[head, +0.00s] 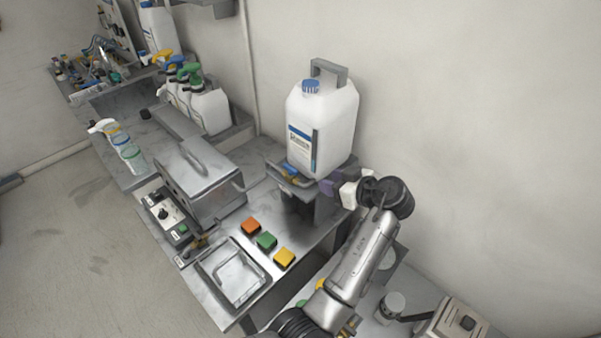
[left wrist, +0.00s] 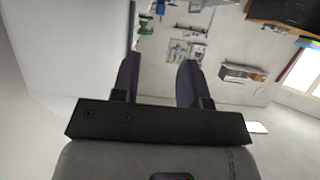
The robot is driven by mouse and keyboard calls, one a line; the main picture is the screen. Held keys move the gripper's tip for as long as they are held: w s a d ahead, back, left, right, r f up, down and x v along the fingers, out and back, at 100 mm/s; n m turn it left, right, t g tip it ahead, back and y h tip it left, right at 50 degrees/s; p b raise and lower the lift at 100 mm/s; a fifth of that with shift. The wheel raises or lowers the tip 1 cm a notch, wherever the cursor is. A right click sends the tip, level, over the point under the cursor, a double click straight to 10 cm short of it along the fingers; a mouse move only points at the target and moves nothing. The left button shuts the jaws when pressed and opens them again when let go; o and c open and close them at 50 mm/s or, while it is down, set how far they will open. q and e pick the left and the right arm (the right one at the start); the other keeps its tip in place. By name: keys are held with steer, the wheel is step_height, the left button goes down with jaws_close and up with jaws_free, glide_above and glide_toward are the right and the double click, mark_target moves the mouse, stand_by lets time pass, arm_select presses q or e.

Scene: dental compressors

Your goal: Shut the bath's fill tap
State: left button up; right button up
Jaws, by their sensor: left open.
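A large white canister (head: 322,120) with a blue cap stands on a dark stand (head: 325,210) against the wall. A small blue and yellow part that looks like a tap (head: 290,171) sits low at the canister's front; its lever position is too small to tell. A steel bath with a closed lid (head: 205,170) is left of the stand. My left gripper (head: 330,187) is at the right side of the stand, just below the canister. In the left wrist view its two dark fingers (left wrist: 158,72) are apart with nothing between them. The canister's pale side (left wrist: 65,50) fills the left there.
Orange, green and yellow blocks (head: 266,241) lie on the bench before the stand. A clear-lidded steel tray (head: 233,275) is at the front edge. Spray bottles (head: 200,105) stand behind the bath. A brass-coloured valve (head: 194,246) shows below the bath's control panel.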

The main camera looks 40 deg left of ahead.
mark_target(297, 172)
arm_select(q)
steer(key=x, duration=1.2)
steer(key=shift+f, duration=0.1)
steer(key=shift+c, duration=0.4)
jaws_close()
